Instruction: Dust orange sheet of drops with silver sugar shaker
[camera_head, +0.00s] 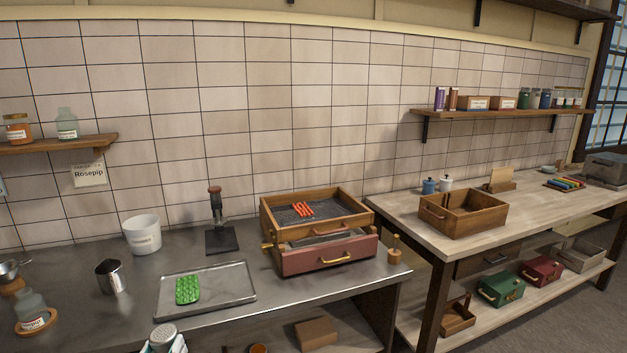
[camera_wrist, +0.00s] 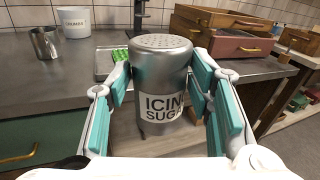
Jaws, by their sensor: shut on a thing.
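The silver sugar shaker (camera_wrist: 160,70), labelled as icing sugar and with a perforated top, stands upright between the teal pads of my gripper (camera_wrist: 163,88), which is shut on it. The shaker's top also shows at the bottom edge of the head view (camera_head: 163,332). The orange sheet of drops (camera_head: 302,210) lies on the dark mesh of a wooden-framed box (camera_head: 345,195) on the metal counter, to the right of and beyond the shaker. A green sheet of drops (camera_head: 188,290) lies on a metal tray (camera_head: 230,287).
A white tub (camera_head: 142,235), a metal cup (camera_head: 110,277) and a black-based press (camera_head: 221,240) stand on the counter. A small wooden-handled tool (camera_head: 395,253) stands right of the box. A wooden table with an open crate (camera_head: 462,220) is at right.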

